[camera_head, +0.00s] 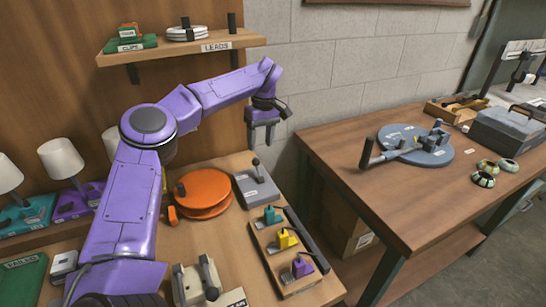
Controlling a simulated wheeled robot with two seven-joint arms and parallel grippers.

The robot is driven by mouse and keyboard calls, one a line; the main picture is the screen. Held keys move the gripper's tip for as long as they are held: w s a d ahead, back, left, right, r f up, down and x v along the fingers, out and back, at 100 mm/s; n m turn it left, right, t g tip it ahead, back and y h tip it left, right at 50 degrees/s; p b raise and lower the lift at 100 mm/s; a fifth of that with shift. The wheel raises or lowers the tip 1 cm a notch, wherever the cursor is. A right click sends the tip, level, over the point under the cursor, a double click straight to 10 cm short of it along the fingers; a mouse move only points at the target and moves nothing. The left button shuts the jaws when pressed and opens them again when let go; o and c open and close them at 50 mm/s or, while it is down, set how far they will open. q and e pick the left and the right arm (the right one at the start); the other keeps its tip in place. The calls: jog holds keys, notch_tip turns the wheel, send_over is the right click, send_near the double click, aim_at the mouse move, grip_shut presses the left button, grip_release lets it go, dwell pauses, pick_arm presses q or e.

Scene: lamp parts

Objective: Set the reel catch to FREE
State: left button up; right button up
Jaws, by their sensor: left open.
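The orange reel (203,192) lies flat on the wooden bench at the centre left. Just right of it stands a grey box (258,190) with a short upright lever (257,168) and a small white label. This looks like the reel catch, but the label is too small to read and I cannot tell its setting. My left gripper (262,143) is open and empty, fingers pointing down, in the air above and behind the grey box. It is apart from the lever. My right gripper is out of view.
A tray (282,262) with green, yellow and purple blocks sits in front of the grey box. A beige fixture with levers (196,284) stands at the front. Lamps (62,160) stand at left, and a LEADS shelf (185,45) is above. A second table is at right.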

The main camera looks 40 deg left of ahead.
aim_at(258, 161)
pick_arm(q)
jog(key=f, duration=0.1)
jog(key=s+f, duration=0.1)
jog(key=f, duration=0.2)
jog(key=shift+s+a+f, duration=0.15)
jog(key=shift+s+f, duration=0.15)
jog(key=shift+s, duration=0.1)
jog(key=f, duration=0.4)
jog(key=shift+w+a+f, duration=0.15)
jog(key=shift+w+f, duration=0.05)
jog(key=shift+f, duration=0.2)
jog(key=shift+s+f, duration=0.15)
jog(key=shift+f, duration=0.15)
grip_shut()
